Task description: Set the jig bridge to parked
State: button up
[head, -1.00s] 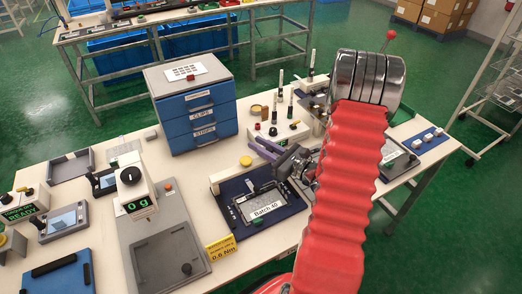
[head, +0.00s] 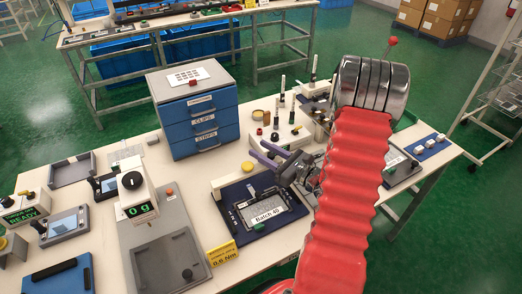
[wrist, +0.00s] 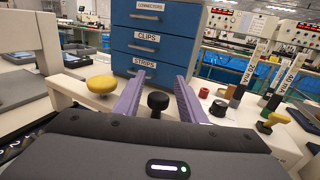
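The jig (head: 237,222) is a dark blue base holding a grey plate labelled "Batch 40" (head: 268,215). A beige bar (head: 229,181), which looks like the jig bridge, runs along its back edge. A yellow knob (head: 247,166) stands by the bar and shows left of my fingers in the wrist view (wrist: 101,84). My gripper (head: 267,154) is above the bar's right part, its purple fingers apart with nothing held. In the wrist view, a black knob (wrist: 158,101) shows between the fingers (wrist: 158,92); I cannot tell whether they touch it. My arm hides the jig's right side.
A blue drawer cabinet (head: 200,125) stands behind the bar. A beige box with upright probes (head: 285,130) is behind my gripper. A yellow torque card (head: 222,253) stands at the front.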

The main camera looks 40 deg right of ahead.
jog(key=v, duration=1.3)
jog(key=shift+f, duration=0.1)
dwell(0.4)
